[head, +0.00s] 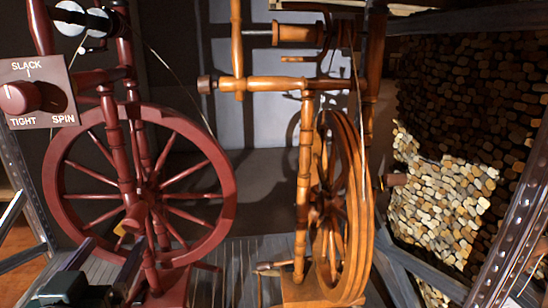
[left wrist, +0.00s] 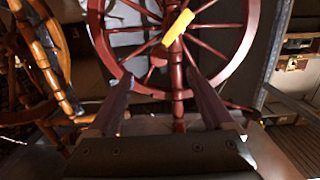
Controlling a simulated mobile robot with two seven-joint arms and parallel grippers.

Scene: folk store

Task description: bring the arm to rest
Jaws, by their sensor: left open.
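My left gripper (head: 112,248) is at the lower left in the head view, in front of the lower part of a dark red spinning wheel (head: 225,185). In the left wrist view its two fingers (left wrist: 161,80) are apart with nothing held between them. The red wheel's rim and spokes (left wrist: 180,90) stand beyond the fingertips. I cannot tell how wide the gap is between fingers and wheel. My right gripper is not in view.
A knob panel (head: 60,62) marked SLACK, TIGHT and SPIN is at the upper left. An orange-brown spinning wheel (head: 368,190) stands right of the red one. Stacked logs (head: 440,200) and a metal frame (head: 515,235) are at the right. A yellow piece (left wrist: 178,28) shows at the red wheel.

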